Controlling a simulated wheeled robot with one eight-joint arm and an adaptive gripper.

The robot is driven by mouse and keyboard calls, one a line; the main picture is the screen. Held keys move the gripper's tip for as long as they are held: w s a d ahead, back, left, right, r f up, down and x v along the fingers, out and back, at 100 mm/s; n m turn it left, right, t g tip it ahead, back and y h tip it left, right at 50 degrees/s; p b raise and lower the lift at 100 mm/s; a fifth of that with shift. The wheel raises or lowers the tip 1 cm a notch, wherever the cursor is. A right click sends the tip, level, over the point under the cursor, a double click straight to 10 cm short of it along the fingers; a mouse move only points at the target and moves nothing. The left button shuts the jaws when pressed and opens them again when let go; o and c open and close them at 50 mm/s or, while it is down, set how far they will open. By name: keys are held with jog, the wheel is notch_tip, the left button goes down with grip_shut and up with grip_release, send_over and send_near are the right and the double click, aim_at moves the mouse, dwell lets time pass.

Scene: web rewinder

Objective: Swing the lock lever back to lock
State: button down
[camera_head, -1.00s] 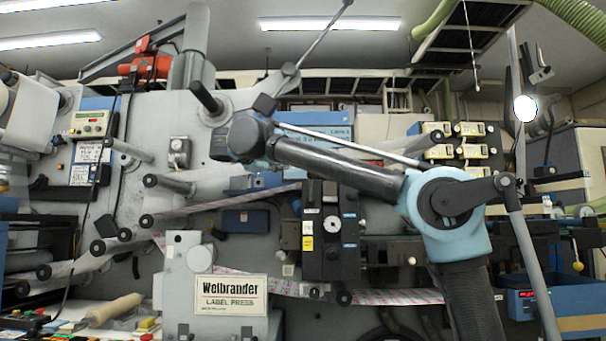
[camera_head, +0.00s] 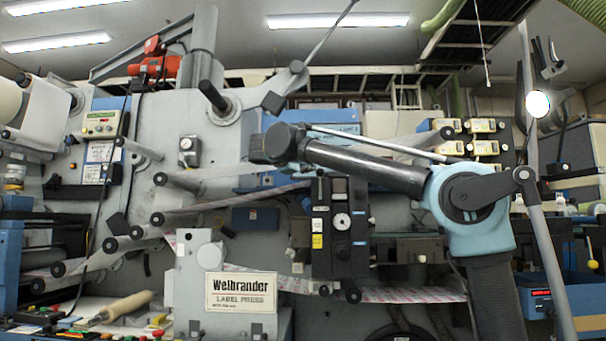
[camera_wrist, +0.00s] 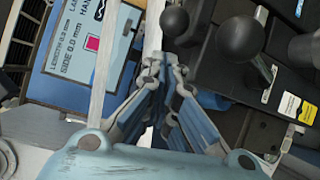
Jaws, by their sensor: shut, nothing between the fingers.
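In the wrist view my gripper (camera_wrist: 163,68) is shut and empty, its two blue-grey fingers meeting near the middle. Black ball knobs on the dark unit lie close by: one (camera_wrist: 174,21) just beyond the fingertips and a larger one (camera_wrist: 240,40) on a pale stem to their right. I cannot tell which of them, if any, belongs to the lock lever, or whether the fingertips touch one. In the head view my arm hides the gripper and the knobs; the black unit (camera_head: 341,250) with its white dial and yellow label shows below the arm.
A blue display panel (camera_wrist: 84,42) is left of my fingers in the wrist view, with a pale upright bar (camera_wrist: 104,62) close in front. Rollers (camera_head: 180,182) and the web (camera_head: 236,199) stretch left of the arm. The Welbrander label press (camera_head: 190,293) stands below.

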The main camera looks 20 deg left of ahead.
jog(key=shift+s+d+r, duration=0.1)
jog(key=shift+s+d, duration=0.25)
jog(key=shift+d, duration=0.3)
jog(key=shift+s, duration=0.1)
jog(key=shift+s+d, duration=0.45)
jog(key=shift+s, duration=0.1)
jog(key=shift+a, duration=0.1)
jog(key=s+a, duration=0.5)
jog(key=s, duration=0.2)
jog(key=shift+s, duration=0.4)
